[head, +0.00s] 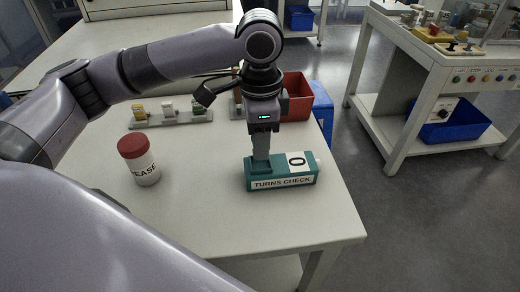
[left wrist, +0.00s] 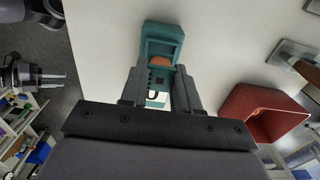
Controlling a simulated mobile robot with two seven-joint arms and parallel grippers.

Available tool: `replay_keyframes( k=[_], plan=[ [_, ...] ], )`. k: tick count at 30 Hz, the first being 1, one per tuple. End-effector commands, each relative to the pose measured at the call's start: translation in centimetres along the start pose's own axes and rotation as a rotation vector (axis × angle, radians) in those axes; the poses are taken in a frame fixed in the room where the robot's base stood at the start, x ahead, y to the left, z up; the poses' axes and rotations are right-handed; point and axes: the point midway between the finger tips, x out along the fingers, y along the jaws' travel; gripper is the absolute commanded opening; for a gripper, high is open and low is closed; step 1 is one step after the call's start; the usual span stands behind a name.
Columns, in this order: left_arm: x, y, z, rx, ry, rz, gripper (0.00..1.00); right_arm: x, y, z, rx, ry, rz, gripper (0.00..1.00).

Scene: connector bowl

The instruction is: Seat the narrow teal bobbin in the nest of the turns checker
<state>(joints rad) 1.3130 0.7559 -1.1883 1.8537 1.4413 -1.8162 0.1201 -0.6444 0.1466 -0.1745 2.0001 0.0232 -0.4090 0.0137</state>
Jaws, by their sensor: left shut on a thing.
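The teal turns checker (head: 283,182) stands near the table's right edge, with a "TURNS CHECK" label and a "0" display (head: 296,159). My left gripper (head: 261,162) points straight down over its left part, where the nest is. In the left wrist view the teal checker frame (left wrist: 160,28) lies just beyond my left fingertips (left wrist: 157,80), which are shut on the narrow teal bobbin. Only an orange-brown patch (left wrist: 166,61), probably its winding, shows there. The fingers hide the rest, so I cannot tell whether it is fully seated. My right gripper (left wrist: 58,80) appears small at the left.
A red-lidded white jar (head: 139,160) stands on the table at left. A grey rack (head: 182,120) with several small parts lies behind. A red bin (head: 297,97) is at the back right, with a blue bin (head: 323,110) beside it. The front table is clear.

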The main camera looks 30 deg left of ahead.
Motion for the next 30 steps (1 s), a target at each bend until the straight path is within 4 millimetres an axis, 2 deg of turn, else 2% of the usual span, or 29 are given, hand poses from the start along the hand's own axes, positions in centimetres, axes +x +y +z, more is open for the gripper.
replay_keyframes(
  k=[1, 5, 16, 17, 18, 19, 30],
  plan=[
    [1.1, 0.0, 0.1, 0.0, -0.002, 0.003, 0.02, 0.2, 0.0, 0.2, 0.0, 0.0, 0.0, 0.43],
    [2.7, 0.0, 0.0, 0.0, -0.001, 0.001, 0.02, 0.3, 0.0, 0.4, 0.001, -0.004, -0.001, 0.43],
    [3.0, 0.0, 0.0, 0.0, 0.0, 0.002, 0.02, 0.1, 0.1, 0.0, 0.001, -0.001, 0.0, 0.43],
    [3.0, 0.0, 0.0, 0.0, 0.0, 0.001, 0.37, 0.2, 0.1, 0.0, 0.001, 0.0, 0.0, 0.43],
    [3.0, 0.0, 0.0, 0.0, 0.001, 0.001, 0.5, 0.2, 0.1, 0.0, 0.001, 0.001, 0.0, 0.43],
    [3.0, 0.0, 0.0, 0.0, 0.001, 0.001, 0.56, 0.2, 0.1, 0.1, 0.001, 0.002, 0.001, 0.43],
    [2.8, 0.0, 0.0, 0.0, 0.001, -0.001, 0.56, 0.4, 0.2, 0.4, 0.001, 0.0, 0.002, 0.43]
  ],
)
